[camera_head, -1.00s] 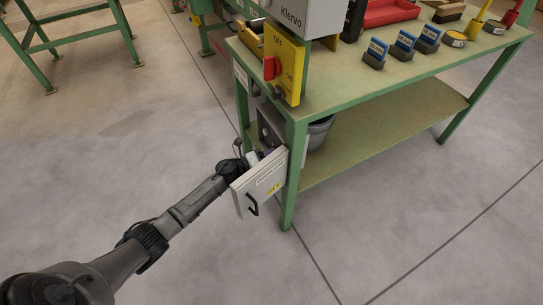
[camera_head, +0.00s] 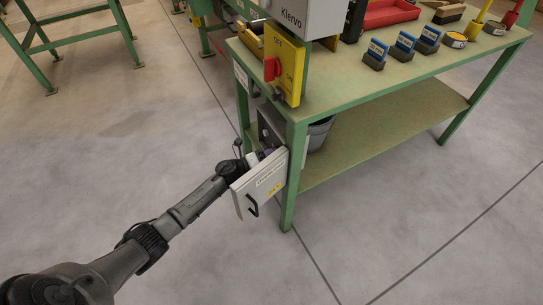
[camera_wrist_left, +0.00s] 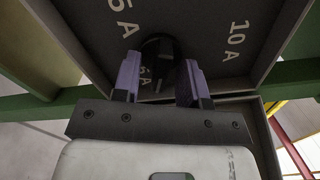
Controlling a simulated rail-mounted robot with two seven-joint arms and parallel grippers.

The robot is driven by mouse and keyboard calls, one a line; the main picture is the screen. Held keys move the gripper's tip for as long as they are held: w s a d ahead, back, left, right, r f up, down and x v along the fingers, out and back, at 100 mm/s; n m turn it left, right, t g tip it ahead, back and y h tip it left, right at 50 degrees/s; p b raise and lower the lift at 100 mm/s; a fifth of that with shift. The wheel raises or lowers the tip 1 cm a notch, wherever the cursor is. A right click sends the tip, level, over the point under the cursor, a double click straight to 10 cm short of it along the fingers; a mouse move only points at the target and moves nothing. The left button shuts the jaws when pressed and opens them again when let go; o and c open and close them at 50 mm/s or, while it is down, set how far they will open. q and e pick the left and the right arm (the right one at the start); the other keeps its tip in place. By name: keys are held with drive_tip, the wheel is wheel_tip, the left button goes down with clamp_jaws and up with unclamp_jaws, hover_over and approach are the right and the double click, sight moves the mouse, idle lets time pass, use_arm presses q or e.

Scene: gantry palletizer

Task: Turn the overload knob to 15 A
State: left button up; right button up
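The round black overload knob (camera_wrist_left: 158,48) sits on a dark panel (camera_wrist_left: 205,30) in the left wrist view. Labels reading "10 A" and "6 A" show on the panel, plus one at the upper left ending in "5 A", cut by the frame edge. I cannot tell where the knob points. My left gripper (camera_wrist_left: 160,80) has its purple fingers apart, one on each side of the knob; contact is unclear. In the head view the left gripper (camera_head: 259,156) is at the small box on the table leg, partly hidden behind its open grey door (camera_head: 262,185).
The box hangs on the front leg of a green workbench (camera_head: 350,95). Above it is a yellow switch plate (camera_head: 285,60) with a red handle (camera_head: 271,69). A grey bucket (camera_head: 320,132) stands on the lower shelf. The floor in front is clear.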

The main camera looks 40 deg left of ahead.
use_arm(q)
drive_tip(key=p+v, duration=0.5)
drive_tip(key=v, duration=0.8)
drive_tip(key=shift+s+a, duration=0.15)
drive_tip(key=shift+s, duration=0.2)
